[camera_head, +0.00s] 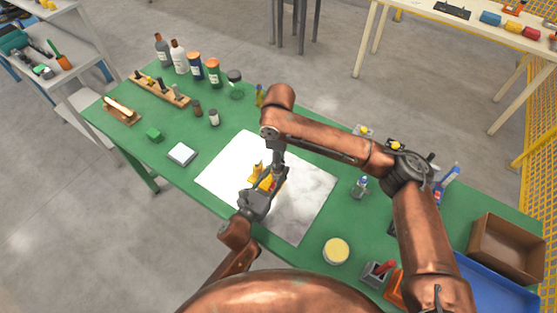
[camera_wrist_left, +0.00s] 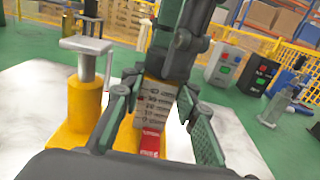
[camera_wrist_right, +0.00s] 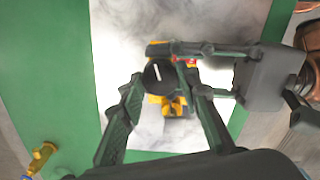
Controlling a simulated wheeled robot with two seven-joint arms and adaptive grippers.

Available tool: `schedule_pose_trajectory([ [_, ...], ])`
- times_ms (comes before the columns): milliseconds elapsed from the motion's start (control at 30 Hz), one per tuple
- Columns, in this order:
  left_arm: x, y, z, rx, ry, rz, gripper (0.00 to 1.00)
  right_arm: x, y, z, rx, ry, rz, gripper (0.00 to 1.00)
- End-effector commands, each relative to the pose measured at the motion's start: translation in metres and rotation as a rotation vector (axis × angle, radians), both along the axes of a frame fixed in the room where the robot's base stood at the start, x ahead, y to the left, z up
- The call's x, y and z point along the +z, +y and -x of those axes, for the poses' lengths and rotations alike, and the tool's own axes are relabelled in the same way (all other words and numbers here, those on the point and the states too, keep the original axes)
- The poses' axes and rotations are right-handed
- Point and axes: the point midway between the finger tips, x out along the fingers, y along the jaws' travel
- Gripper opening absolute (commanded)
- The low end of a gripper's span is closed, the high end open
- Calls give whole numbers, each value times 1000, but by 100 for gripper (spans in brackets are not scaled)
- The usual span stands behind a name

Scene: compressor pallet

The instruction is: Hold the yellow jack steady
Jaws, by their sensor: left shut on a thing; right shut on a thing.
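The yellow jack (camera_head: 257,170) stands on a white sheet on the green table. In the left wrist view its yellow cylinder (camera_wrist_left: 80,108) with a grey top stands at left, beside a block with a printed label and red lower part (camera_wrist_left: 153,105). My left gripper (camera_head: 264,185) comes in low from the near side, its fingers on either side of the jack's labelled part. My right gripper (camera_head: 277,166) reaches down from above. In the right wrist view its fingers are around a dark round-ended part (camera_wrist_right: 160,76) over the jack; what this part belongs to is unclear.
Bottles (camera_head: 178,56) and a wooden rack (camera_head: 160,90) stand at the far left of the table. A yellow-topped round tin (camera_head: 336,251), a brown box (camera_head: 507,249) and a blue tray (camera_head: 500,293) are at the right. The sheet (camera_head: 311,190) is otherwise clear.

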Motion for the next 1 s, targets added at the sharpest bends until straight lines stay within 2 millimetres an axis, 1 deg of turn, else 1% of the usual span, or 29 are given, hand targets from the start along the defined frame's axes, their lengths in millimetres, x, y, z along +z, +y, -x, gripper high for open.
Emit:
schedule_pose_trajectory([
  [200, -2, 0, 0, 0, 3, -1, 0, 0, 0, 0, -158, -1, -1, 6],
  [433, -2, 0, 0, 0, 3, -2, 0, 0, 0, 0, -266, 0, -1, 6],
  [667, -2, 0, 0, 0, 3, -1, 0, 0, 0, -1, -313, -1, -1, 6],
  [1000, -2, 0, 0, 0, 3, -1, 0, 0, 0, -1, -321, -2, 0, 6],
])
